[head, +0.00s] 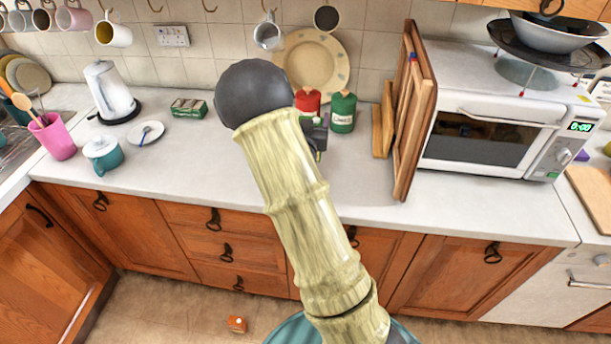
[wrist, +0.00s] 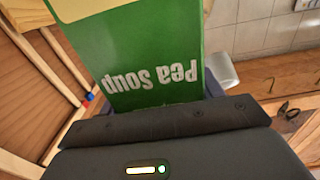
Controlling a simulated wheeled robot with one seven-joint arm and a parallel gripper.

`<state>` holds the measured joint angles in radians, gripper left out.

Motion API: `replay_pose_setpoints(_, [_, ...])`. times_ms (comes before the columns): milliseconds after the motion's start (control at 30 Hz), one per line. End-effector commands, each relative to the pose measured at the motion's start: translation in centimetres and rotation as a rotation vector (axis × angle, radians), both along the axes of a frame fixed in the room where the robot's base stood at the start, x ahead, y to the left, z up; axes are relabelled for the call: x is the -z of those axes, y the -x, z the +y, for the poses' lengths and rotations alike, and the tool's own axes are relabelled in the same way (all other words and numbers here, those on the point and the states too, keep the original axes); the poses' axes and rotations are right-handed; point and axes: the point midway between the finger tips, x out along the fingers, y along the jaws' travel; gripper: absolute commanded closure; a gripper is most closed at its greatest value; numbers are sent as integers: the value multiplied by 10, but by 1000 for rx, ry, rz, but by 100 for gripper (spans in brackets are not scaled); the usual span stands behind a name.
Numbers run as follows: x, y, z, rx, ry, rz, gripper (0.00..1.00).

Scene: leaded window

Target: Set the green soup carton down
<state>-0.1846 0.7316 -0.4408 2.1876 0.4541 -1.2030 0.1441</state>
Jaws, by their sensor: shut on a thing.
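The green soup carton (wrist: 150,60) fills the upper middle of the wrist view. Its white "Pea soup" lettering is upside down in that picture, as are the wall and shelf behind it. My gripper (wrist: 152,100) is shut on it, with a dark finger at each side. In the head view my arm hides the carton and nearly all of my gripper; only a small dark part (head: 319,138) shows over the worktop (head: 235,160), in front of the canisters. I cannot tell whether the carton touches the worktop.
A red canister (head: 308,101) and a green canister (head: 343,112) stand close behind my gripper. A wooden rack (head: 414,110) and the microwave (head: 490,128) are to the right. A small green box (head: 188,107) lies left. The worktop's front strip is clear.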

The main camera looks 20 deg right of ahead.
Motion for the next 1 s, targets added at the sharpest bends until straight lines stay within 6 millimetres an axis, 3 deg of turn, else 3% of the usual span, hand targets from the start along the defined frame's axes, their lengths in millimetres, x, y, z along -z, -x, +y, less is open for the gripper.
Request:
replay_pose_setpoints(267, [2, -1, 3, -6, 0, 0, 75])
replay_pose_setpoints(700, [54, 0, 0, 0, 0, 2, 75])
replay_pose_setpoints(1000, [58, 0, 0, 0, 0, -1, 75])
